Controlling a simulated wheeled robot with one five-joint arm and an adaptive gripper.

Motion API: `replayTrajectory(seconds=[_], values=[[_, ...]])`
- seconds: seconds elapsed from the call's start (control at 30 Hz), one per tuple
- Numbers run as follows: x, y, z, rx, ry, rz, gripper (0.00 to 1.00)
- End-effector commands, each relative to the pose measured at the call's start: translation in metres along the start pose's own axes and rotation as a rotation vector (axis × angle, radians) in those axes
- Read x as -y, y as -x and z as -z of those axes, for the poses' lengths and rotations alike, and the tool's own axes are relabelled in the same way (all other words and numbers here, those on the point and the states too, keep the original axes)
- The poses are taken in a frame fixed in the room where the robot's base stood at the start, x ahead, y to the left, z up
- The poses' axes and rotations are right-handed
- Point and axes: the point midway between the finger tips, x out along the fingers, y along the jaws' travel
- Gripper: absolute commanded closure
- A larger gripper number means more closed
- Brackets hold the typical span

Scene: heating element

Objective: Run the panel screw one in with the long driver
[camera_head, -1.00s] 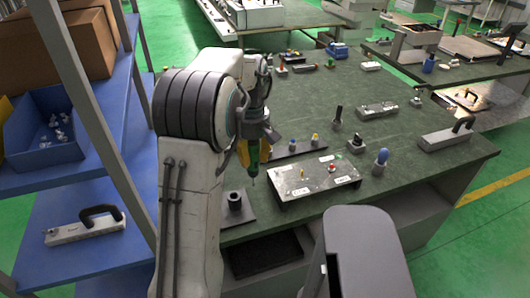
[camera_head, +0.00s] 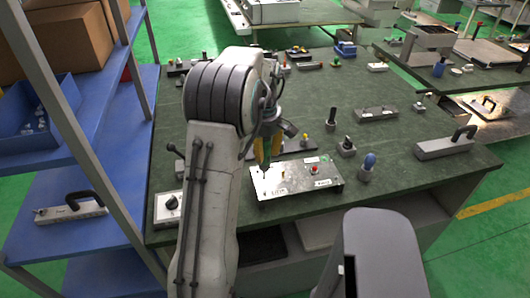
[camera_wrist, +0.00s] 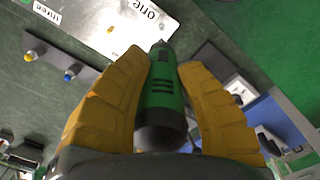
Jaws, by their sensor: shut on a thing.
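My gripper (camera_head: 264,147) is shut on a green and black driver (camera_wrist: 163,95), its yellow fingers either side of the body. The driver points down over the left end of the light metal panel (camera_head: 326,190). Whether its tip touches the panel is too small to tell. The panel carries a red button and white labels. In the wrist view the panel (camera_wrist: 95,30) lies beyond the driver's nose, with labels reading "one" (camera_wrist: 150,11) and "three" (camera_wrist: 46,12). I cannot make out panel screw one itself.
A blue-handled tool (camera_head: 368,162) and a black-handled one (camera_head: 347,144) stand right of the panel. A grey block with a black handle (camera_head: 445,147) lies farther right. A control box with a black knob (camera_head: 168,208) sits left of my arm. Blue shelving (camera_head: 120,150) stands at left.

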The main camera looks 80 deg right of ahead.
Motion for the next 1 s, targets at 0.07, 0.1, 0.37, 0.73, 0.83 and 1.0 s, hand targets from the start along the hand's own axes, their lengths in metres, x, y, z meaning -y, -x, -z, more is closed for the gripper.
replayTrajectory(seconds=[0.07,0.1,0.37,0.73,0.83,1.0], values=[[-0.001,0.001,0.0,-0.001,0.012,-0.003,1.0],[-0.001,0.001,0.0,-0.001,0.016,-0.003,1.0],[-0.001,0.001,0.0,-0.001,0.02,-0.005,1.0],[-0.001,0.002,0.0,0.001,0.018,0.002,1.0],[-0.001,-0.004,0.0,0.001,0.018,0.003,1.0],[-0.001,-0.014,0.0,0.001,0.018,0.002,1.0]])
